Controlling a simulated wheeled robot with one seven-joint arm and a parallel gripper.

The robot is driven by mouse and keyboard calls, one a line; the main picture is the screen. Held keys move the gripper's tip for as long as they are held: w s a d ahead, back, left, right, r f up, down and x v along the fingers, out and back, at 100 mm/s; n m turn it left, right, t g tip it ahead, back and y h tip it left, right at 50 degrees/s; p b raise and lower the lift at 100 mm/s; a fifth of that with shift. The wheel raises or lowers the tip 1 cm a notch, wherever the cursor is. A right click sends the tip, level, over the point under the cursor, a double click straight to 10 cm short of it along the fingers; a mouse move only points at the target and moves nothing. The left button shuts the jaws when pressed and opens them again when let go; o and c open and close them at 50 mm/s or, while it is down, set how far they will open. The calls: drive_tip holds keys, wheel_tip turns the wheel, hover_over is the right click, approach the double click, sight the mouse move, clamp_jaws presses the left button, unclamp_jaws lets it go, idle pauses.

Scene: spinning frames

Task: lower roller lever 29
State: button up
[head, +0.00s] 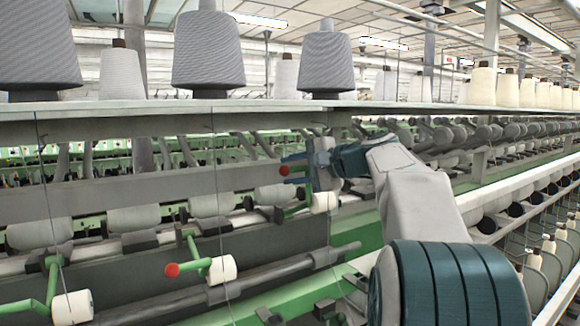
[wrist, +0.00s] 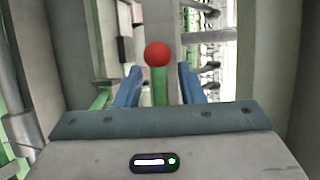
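A green roller lever with a red ball knob (head: 284,170) and a white roller (head: 324,201) is at my gripper in the head view. In the wrist view the red knob (wrist: 158,54) stands between and just beyond my blue fingers, with its green stem (wrist: 160,88) below it. My gripper (head: 293,170) is open around the lever, with a gap to each finger in the wrist view (wrist: 160,78). I cannot read any number on the lever.
Another lever with a red knob (head: 172,270) and white roller (head: 222,269) is lower left. Large grey yarn cones (head: 209,50) stand on the shelf (head: 150,108) above. A long grey rail (head: 180,300) runs below. Thin vertical yarns cross the left side.

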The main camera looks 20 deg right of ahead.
drive_tip(key=shift+w+a+f, duration=0.15)
drive_tip(key=shift+w+a, duration=0.25)
drive_tip(key=shift+w, duration=0.1)
clamp_jaws()
drive_tip(key=shift+d+f, duration=0.15)
drive_tip(key=shift+f, duration=0.05)
